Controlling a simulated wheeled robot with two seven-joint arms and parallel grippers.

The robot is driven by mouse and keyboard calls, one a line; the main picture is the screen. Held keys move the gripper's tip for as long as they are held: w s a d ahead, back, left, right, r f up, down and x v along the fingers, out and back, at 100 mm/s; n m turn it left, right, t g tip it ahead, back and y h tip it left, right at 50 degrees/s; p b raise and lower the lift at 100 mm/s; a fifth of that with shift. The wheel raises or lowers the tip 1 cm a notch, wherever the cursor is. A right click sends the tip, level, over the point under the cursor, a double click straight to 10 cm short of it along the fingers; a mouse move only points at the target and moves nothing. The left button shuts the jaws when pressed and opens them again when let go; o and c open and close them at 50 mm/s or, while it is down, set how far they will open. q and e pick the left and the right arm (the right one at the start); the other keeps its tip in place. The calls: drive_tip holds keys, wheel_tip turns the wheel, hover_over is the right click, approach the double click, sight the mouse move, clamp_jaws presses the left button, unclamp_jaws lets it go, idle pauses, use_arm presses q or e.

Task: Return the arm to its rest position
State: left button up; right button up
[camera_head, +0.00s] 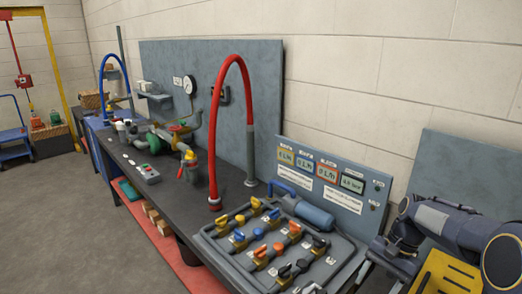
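Neither of my grippers shows in the head view, so I cannot see whether they are open or shut. A dark grey, jointed-looking body (450,228) with a round, tan-ringed end lies at the lower right. I cannot tell whether it is part of my arm or a machine standing there. A yellow slotted plate (447,275) shows beside its lower side. No tagged motor can be made out for certain.
A long dark workbench (167,188) runs along the wall. A grey panel of coloured valves (277,250) lies on its near end. A red hose (249,110) arches above it. The floor at left (60,230) is clear.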

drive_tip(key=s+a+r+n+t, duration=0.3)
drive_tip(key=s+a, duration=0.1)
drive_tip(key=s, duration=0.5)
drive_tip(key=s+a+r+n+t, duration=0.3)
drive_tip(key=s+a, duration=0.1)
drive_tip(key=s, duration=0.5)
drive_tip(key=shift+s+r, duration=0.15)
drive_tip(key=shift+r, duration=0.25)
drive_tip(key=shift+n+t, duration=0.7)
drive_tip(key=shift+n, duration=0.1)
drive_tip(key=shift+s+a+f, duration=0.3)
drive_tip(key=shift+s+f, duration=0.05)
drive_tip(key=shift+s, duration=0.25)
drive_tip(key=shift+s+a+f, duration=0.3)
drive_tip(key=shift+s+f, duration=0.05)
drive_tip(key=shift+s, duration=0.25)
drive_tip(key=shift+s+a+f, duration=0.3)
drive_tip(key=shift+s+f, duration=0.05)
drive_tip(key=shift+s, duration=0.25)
